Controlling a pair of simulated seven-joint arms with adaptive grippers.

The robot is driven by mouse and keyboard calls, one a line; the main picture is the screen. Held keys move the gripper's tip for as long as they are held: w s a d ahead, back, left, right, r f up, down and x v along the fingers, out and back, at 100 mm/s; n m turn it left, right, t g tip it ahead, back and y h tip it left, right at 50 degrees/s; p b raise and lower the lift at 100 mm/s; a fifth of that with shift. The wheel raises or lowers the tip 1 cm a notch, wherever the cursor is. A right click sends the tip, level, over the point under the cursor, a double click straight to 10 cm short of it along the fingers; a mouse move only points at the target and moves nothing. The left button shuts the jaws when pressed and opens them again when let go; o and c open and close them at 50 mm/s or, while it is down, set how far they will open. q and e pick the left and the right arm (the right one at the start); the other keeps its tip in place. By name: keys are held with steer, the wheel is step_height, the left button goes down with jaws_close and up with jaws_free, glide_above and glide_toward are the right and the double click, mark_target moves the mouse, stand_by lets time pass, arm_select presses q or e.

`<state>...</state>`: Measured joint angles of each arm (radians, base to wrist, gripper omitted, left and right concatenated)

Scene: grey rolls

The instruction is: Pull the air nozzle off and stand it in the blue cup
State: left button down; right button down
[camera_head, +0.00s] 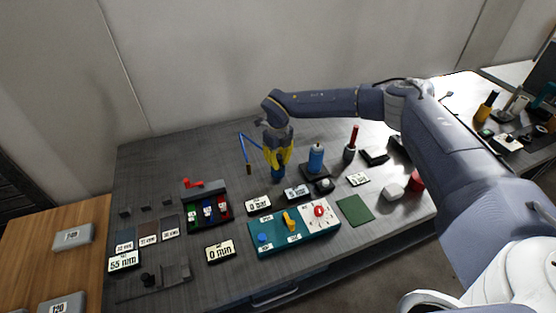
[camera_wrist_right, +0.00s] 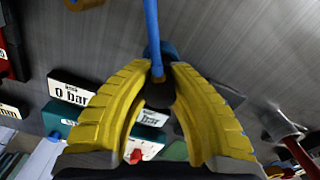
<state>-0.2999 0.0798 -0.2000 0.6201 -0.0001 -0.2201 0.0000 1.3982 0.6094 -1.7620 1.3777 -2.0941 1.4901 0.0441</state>
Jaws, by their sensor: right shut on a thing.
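My right gripper (camera_head: 278,163) has yellow fingers and points down over the back middle of the table. It is shut on a dark piece, seemingly the air nozzle (camera_wrist_right: 160,96), which shows between the fingers in the right wrist view. The fingers hide most of it in the head view. A thin blue hose (camera_head: 244,149) with a brass-coloured end hangs left of the gripper. It also shows in the right wrist view (camera_wrist_right: 152,35). My left gripper is not in view.
A teal panel (camera_head: 262,241) with a yellow knob and a red-marked dial lies in front. A blue bottle (camera_head: 316,158) on a dark base stands right of the gripper. A black tray (camera_head: 208,210) with coloured parts lies left. Small reading displays lie between.

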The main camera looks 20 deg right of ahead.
steer(key=shift+f, duration=0.1)
steer(key=c, duration=1.3)
jaws_free()
step_height(320, 180, up, 12)
